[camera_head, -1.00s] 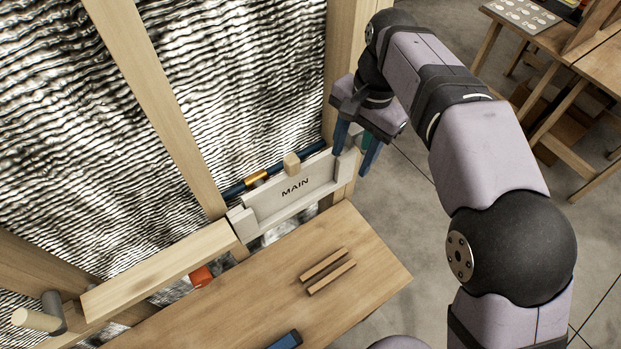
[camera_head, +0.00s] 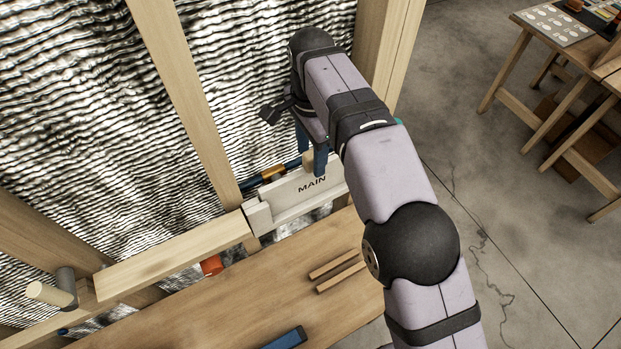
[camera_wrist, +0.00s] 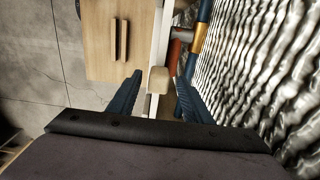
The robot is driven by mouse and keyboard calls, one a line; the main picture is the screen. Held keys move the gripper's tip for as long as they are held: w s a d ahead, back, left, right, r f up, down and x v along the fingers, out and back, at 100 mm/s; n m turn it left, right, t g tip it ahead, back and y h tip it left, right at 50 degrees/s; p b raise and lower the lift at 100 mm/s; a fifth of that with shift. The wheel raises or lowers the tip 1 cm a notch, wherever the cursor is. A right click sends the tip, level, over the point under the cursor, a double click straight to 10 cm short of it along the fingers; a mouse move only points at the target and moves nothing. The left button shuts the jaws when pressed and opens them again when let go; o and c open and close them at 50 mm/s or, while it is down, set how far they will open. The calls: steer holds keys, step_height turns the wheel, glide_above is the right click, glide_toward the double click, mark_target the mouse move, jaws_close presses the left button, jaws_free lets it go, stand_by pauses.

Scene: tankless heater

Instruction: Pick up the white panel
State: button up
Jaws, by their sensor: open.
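The white panel (camera_head: 297,194), marked MAIN, stands upright in front of the silver insulation, between white end blocks. In the wrist view its top edge (camera_wrist: 163,35) runs as a narrow white strip. A wooden knob (camera_wrist: 158,79) sits on the panel. My gripper (camera_head: 311,152) is above the panel, pointing down. In the wrist view my gripper (camera_wrist: 158,84) is open, with blue fingers on either side of the knob. I cannot tell whether either finger touches it. My arm hides the panel's right end in the head view.
A blue pipe with a brass fitting (camera_head: 272,173) runs close behind the panel. A wooden table (camera_head: 240,290) stands in front, with two wooden strips (camera_head: 338,271) and a blue object (camera_head: 287,339) on it. Wooden studs (camera_head: 185,100) rise behind. A side table stands at the upper right.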

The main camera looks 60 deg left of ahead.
mark_target(311, 171)
steer(key=shift+s+d+f+p, duration=0.1)
steer(key=shift+f+p, duration=0.6)
steer(key=shift+f, duration=0.35)
steer(key=shift+f+p, duration=0.8)
steer(key=shift+f, duration=1.05)
steer(key=shift+r, duration=0.1)
jaws_close()
